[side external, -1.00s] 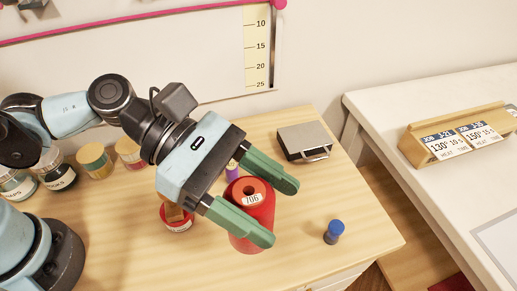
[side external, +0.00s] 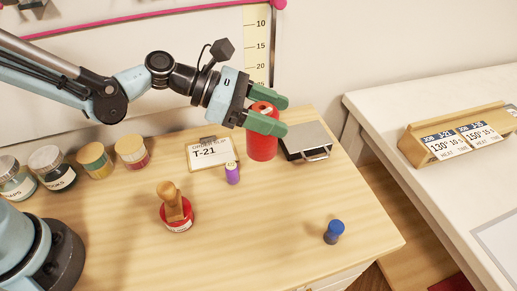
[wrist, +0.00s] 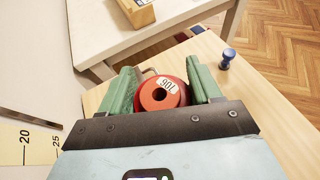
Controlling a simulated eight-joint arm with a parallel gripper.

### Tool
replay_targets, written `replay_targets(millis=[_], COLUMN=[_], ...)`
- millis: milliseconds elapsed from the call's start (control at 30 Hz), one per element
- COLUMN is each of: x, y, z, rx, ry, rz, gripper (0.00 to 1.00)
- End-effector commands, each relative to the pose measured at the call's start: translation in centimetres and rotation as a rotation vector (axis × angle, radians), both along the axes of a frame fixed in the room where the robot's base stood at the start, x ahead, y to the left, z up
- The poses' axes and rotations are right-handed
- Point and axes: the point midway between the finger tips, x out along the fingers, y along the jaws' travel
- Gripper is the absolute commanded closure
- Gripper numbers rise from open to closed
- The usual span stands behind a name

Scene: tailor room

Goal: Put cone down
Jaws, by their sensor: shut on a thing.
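The cone (side external: 262,145) is red, with a hole in its top and a white label reading 706. My gripper (side external: 281,115) is shut on it, with one green finger on each side near its top. The cone is upright at the back of the wooden table, between the T-21 card and the grey case. I cannot tell whether its base touches the table. In the wrist view the cone (wrist: 158,98) sits between the two fingers (wrist: 161,68), its top and label showing.
The grey case (side external: 306,141) is close on the cone's right. The T-21 card (side external: 212,153) and a small purple spool (side external: 232,173) are on its left. A red pot with a wooden handle (side external: 176,208) and a blue stamp (side external: 334,231) stand in front. The table's front middle is clear.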

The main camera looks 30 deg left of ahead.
Motion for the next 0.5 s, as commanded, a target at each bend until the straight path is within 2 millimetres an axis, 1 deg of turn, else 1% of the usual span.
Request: replay_targets(millis=[33,200,367,500], x=[0.9,2.6,3.2,3.2], y=[0.5,1.4,1.8,1.8], z=[-0.5,-1.7,-2.2,-3.5], rx=[-0.001,-0.002,-0.001,-0.001], ry=[0.0,0.0,0.001,0.0], rz=[0.004,0.003,-0.001,-0.001], gripper=[0.72,0.72,0.72,0.72])
